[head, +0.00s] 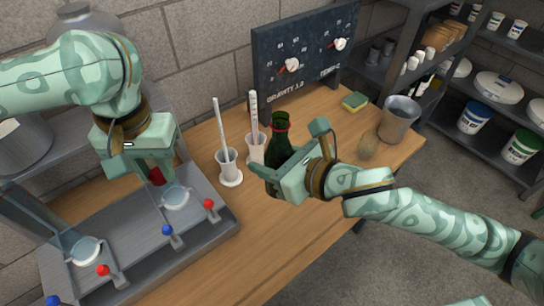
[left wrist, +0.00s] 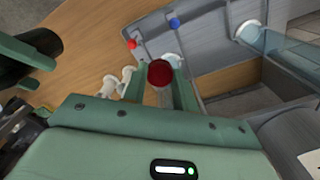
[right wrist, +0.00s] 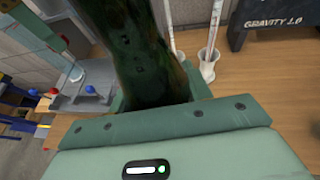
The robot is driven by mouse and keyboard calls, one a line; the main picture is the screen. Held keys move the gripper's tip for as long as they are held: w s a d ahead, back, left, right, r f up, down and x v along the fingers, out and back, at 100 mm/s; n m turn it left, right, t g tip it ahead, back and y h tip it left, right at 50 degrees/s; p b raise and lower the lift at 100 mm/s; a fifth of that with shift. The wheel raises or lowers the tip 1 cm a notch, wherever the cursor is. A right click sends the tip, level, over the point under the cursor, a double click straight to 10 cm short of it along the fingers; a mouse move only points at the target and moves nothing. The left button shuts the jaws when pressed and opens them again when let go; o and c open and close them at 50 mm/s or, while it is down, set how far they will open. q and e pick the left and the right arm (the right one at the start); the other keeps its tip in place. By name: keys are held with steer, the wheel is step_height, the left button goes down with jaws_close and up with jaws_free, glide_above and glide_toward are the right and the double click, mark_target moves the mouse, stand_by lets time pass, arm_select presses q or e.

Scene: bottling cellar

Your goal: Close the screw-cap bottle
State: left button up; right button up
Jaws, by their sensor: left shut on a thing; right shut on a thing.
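The screw-cap bottle (head: 279,152) is dark green glass with a red ring at its open neck, and looks upright. My right gripper (head: 270,178) is shut on its body; the bottle fills the middle of the right wrist view (right wrist: 140,55). Whether its base touches the table is hidden. The red screw cap (head: 156,176) is in my left gripper (head: 152,172), left of the bottle and apart from it. In the left wrist view the cap (left wrist: 160,73) sits between the fingertips, and my left gripper is shut on it.
A grey filling stand (head: 200,240) with red and blue levers lies below my left gripper. Two white holders (head: 229,168) with upright tubes stand between cap and bottle. A gauge board (head: 300,60), a sponge (head: 355,101) and a metal bucket (head: 398,120) are behind.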

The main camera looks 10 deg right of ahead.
arm_select(q)
steer(key=w+d+r+m, duration=0.1)
steer(key=d+r+m, duration=0.2)
steer(key=d+r, duration=1.4)
steer(key=d, duration=0.4)
steer(key=shift+f, duration=2.05)
steer(key=shift+f, duration=0.85)
steer(key=shift+f, duration=0.55)
